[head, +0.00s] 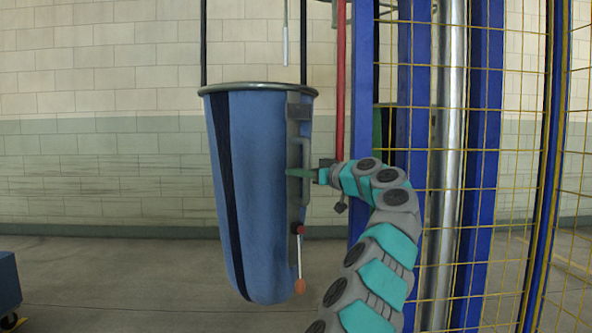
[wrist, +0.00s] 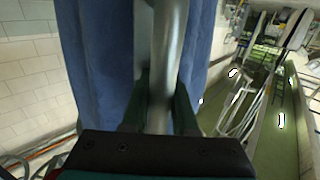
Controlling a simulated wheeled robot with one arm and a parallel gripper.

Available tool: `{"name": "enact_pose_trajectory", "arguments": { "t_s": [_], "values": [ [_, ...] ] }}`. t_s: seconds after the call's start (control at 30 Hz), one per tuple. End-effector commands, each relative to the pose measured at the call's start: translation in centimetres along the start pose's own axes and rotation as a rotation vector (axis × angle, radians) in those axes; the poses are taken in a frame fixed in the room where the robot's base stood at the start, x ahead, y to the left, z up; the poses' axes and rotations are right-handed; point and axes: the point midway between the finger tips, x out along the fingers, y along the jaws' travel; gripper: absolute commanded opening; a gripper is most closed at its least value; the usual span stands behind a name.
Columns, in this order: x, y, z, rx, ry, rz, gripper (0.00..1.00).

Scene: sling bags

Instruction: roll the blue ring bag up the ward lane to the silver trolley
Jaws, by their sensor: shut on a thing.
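The blue ring bag (head: 262,190) hangs upright in the middle of the head view, with a grey metal ring at its mouth and a dark stripe down its side. A grey upright handle (head: 306,165) runs along its right side. My gripper (head: 300,173) reaches in from the right and is shut on this handle. In the wrist view my gripper (wrist: 158,108) has a finger on each side of the handle (wrist: 167,60), with the blue cloth (wrist: 92,50) behind it. I cannot make out the silver trolley for certain in either view.
Blue posts (head: 412,150), a silver pipe (head: 447,160) and yellow wire mesh (head: 530,130) stand close on the right. Something green (head: 379,130) hangs partly hidden behind a post. A blue wheeled box (head: 8,285) sits at the lower left.

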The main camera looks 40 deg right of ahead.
Motion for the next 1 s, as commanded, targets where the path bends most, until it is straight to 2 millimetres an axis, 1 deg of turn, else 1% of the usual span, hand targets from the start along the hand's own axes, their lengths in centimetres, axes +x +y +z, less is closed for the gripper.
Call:
{"name": "enact_pose_trajectory", "arguments": {
  "t_s": [0.03, 0.17, 0.2, 0.3, 0.8, 0.9, 1.0],
  "values": [
    [-0.5, 0.7, -0.2, 0.001, 0.007, 0.019, 0.0],
    [-0.6, 0.8, -0.2, 0.001, 0.008, 0.021, 0.0],
    [-0.6, 0.8, -0.2, 0.001, 0.008, 0.022, 0.29],
    [-0.6, 0.8, -0.2, 0.001, 0.007, 0.021, 0.4],
    [-0.4, 0.5, -0.1, 0.001, 0.004, 0.014, 0.4],
    [-1.0, 0.5, 0.0, 0.0, 0.005, 0.014, 0.4],
    [-2.3, 0.6, 0.0, 0.0, 0.007, 0.016, 0.4]
  ]
}}
